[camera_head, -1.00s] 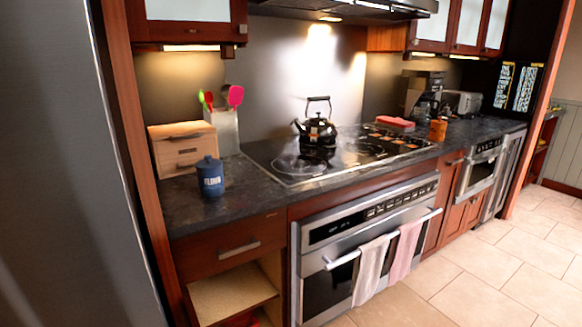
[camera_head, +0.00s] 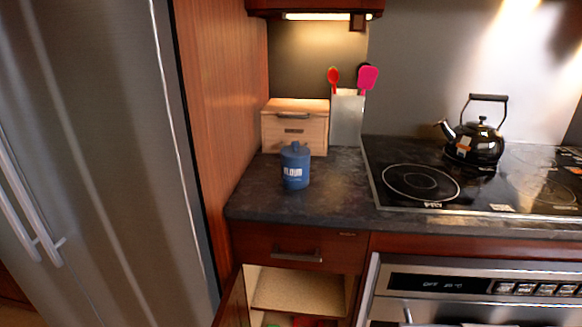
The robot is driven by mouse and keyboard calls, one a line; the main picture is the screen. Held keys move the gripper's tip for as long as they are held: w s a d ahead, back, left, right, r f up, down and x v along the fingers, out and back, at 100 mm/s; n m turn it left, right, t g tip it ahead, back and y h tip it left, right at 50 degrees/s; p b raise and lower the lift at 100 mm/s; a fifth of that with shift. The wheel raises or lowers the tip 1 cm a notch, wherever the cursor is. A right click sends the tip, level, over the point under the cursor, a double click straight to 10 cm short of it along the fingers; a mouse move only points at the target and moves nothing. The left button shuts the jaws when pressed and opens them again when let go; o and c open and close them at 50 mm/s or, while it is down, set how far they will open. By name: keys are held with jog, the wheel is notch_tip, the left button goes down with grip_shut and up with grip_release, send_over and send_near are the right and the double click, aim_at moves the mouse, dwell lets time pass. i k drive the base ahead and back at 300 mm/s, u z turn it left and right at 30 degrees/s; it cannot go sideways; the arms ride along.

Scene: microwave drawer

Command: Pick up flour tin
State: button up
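The flour tin (camera_head: 296,168) is a small blue canister with a knobbed lid and white lettering. It stands upright on the dark countertop (camera_head: 262,199), left of the stove and in front of a wooden box. My gripper is not in view, so its state and its place relative to the tin are hidden.
A wooden box (camera_head: 295,127) and a utensil holder (camera_head: 347,118) stand behind the tin. A black kettle (camera_head: 474,142) sits on the stove (camera_head: 420,184) at right. A tall fridge (camera_head: 95,160) and wood panel (camera_head: 222,110) bound the left. Below, a cabinet (camera_head: 300,291) is open.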

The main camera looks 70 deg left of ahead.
aim_at(295, 173)
jog(key=u, duration=0.7)
jog(key=i, duration=0.95)
jog(key=u, duration=0.85)
jog(key=i, duration=0.2)
jog(key=u, duration=0.2)
